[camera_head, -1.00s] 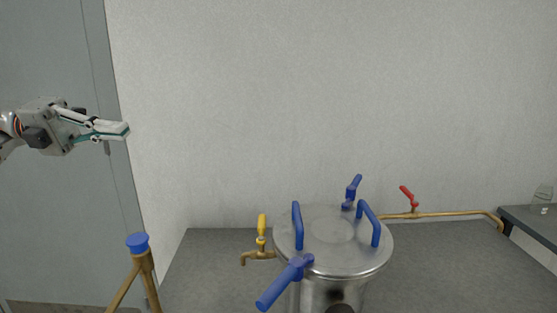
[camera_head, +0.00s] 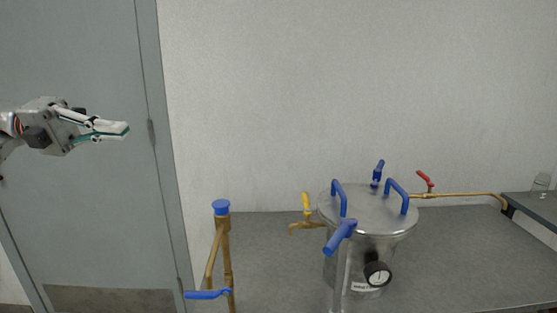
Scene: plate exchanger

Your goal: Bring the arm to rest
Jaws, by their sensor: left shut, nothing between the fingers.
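My left gripper (camera_head: 124,130) is at the left of the head view, raised in front of the grey door. Its fingers are shut with nothing between them. It is well apart from everything on the table. My right gripper is not in view.
A steel vessel (camera_head: 350,240) with blue handles and a gauge (camera_head: 377,274) stands on the grey table (camera_head: 460,255). A brass pipe with a blue cap (camera_head: 221,207) stands at left. A yellow-handled tap (camera_head: 306,205), red-handled valve (camera_head: 426,181) and glass jar (camera_head: 541,184) lie beyond.

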